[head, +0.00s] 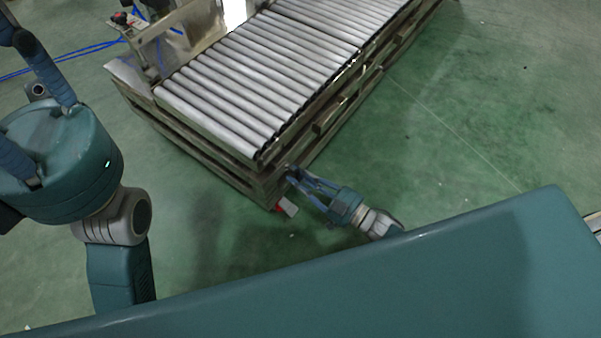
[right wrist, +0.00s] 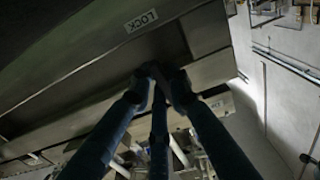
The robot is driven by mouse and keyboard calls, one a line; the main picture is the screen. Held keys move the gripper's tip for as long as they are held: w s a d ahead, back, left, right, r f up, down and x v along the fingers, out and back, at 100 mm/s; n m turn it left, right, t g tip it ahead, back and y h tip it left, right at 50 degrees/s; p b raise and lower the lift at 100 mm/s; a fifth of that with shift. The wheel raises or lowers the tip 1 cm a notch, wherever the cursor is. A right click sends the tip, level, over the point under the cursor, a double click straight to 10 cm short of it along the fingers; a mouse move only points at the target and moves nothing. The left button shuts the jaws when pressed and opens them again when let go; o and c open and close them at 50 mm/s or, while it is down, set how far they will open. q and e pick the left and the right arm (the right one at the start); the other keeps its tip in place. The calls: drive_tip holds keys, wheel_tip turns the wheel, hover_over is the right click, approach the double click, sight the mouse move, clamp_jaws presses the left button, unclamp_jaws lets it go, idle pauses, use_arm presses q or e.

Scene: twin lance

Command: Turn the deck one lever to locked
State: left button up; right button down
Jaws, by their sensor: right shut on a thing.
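My right gripper (head: 295,176) is at the near lower corner of the roller deck (head: 255,85), against its side frame. In the right wrist view its fingers (right wrist: 160,78) come together just below a white label reading LOCK (right wrist: 141,20). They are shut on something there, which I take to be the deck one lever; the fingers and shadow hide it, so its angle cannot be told. A small red and white piece (head: 287,208) shows just below the gripper in the head view.
A metal stand with a red part (head: 120,18) is at the deck's far left end. Blue cables (head: 85,50) lie on the green floor there. The floor right of the deck (head: 470,120) is clear. Pipes (right wrist: 285,65) run along a grey surface in the wrist view.

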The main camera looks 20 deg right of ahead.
drive_tip(key=shift+s+f+m, duration=0.1)
drive_tip(key=shift+m, duration=0.3)
drive_tip(key=c, duration=1.6)
unclamp_jaws()
drive_tip(key=shift+a, duration=0.1)
drive_tip(key=v, duration=1.2)
